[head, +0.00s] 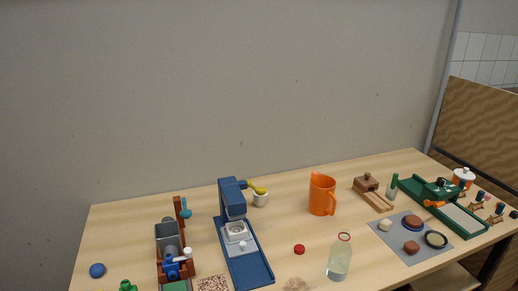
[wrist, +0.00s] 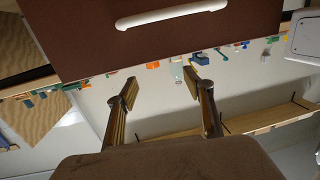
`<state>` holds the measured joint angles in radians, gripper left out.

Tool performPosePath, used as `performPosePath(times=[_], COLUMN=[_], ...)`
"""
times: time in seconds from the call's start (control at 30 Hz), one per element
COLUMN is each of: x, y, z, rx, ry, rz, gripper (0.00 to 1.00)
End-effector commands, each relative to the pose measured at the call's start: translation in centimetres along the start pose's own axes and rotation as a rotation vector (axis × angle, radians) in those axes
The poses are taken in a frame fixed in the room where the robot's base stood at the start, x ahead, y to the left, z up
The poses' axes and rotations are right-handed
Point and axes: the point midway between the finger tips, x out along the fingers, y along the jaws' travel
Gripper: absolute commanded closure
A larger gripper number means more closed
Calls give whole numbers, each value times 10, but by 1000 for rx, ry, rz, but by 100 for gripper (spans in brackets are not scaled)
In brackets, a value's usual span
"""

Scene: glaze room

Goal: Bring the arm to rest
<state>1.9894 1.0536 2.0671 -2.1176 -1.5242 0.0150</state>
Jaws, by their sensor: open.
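My gripper (wrist: 160,88) shows in the wrist view with its two fingers spread apart and nothing between them. It is not in the head view. In the wrist view the scene appears upside down, with the table and its small objects far beyond the fingertips. A large brown panel with a white handle (wrist: 172,13) fills the top of that view, nearer than the table. I cannot tell how far the fingers are from it.
The wooden table (head: 280,230) holds an orange jug (head: 322,195), a blue machine (head: 234,210), a clear bottle (head: 339,260), a grey mat (head: 430,251) and a green tray (head: 470,225). A blue ball (head: 97,270) lies at the left. Bare wood shows between them.

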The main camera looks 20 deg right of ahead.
Motion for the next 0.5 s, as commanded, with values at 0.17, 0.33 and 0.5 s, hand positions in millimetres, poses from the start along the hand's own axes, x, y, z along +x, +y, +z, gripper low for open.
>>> performPosePath(times=[0.17, 0.33, 0.5], x=[12, 32, 57], y=[12, 32, 56], z=[-3, -9, -14], rx=[-14, -40, -83], ry=[-37, -103, -197], rz=[7, 25, 49], gripper=[48, 48, 48])
